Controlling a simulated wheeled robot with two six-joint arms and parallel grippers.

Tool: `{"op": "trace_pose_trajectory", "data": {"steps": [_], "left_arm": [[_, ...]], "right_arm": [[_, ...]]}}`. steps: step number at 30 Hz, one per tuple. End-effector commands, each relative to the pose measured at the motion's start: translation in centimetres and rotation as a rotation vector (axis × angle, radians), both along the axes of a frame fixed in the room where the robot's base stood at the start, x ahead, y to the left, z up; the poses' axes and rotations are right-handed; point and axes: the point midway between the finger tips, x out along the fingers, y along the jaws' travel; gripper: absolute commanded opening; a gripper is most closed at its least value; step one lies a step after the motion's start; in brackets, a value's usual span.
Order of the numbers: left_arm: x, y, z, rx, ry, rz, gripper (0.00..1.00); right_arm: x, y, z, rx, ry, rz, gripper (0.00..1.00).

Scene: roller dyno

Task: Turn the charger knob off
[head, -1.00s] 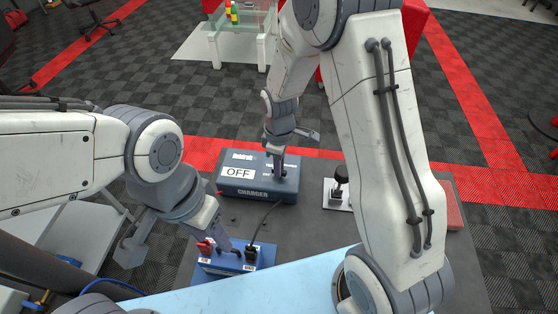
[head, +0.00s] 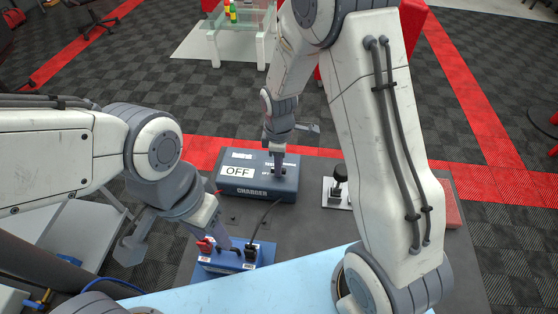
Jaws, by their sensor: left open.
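The charger (head: 257,187) is a dark blue-grey box on the grey bench top, with a white plate reading OFF on its front. Its knob is hidden behind my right gripper (head: 279,171), which points down at the right part of the charger's face. I cannot tell whether those fingers are open or shut, or whether they grip the knob. My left gripper (head: 215,236) is open, just above a red clamp (head: 205,245) at the left of a blue battery (head: 229,258); I cannot tell whether it touches.
A black clamp (head: 251,250) stands at the battery's right, with a dark cable running towards the charger. A black-knobbed lever on a white plate (head: 338,187) is right of the charger. A light blue surface (head: 250,290) lies in front.

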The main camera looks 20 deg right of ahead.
Motion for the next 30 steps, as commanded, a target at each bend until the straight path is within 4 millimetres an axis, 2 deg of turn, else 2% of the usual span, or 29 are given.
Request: {"op": "trace_pose_trajectory", "data": {"steps": [10,14,24,30], "left_arm": [[0.0,0.0,0.0,0.000,0.000,0.000,0.50],[0.0,0.0,-0.1,0.000,0.000,0.000,0.50],[0.0,0.0,-0.8,0.000,0.000,0.000,0.50],[0.0,0.0,-1.0,0.000,0.000,0.000,0.50]], "right_arm": [[-0.1,0.2,0.0,0.001,0.002,-0.002,0.49],[0.0,0.1,0.8,0.001,0.001,-0.003,0.49],[0.2,0.0,7.2,0.003,-0.004,-0.003,0.49],[0.2,0.0,9.9,0.003,-0.002,-0.003,0.49]]}}
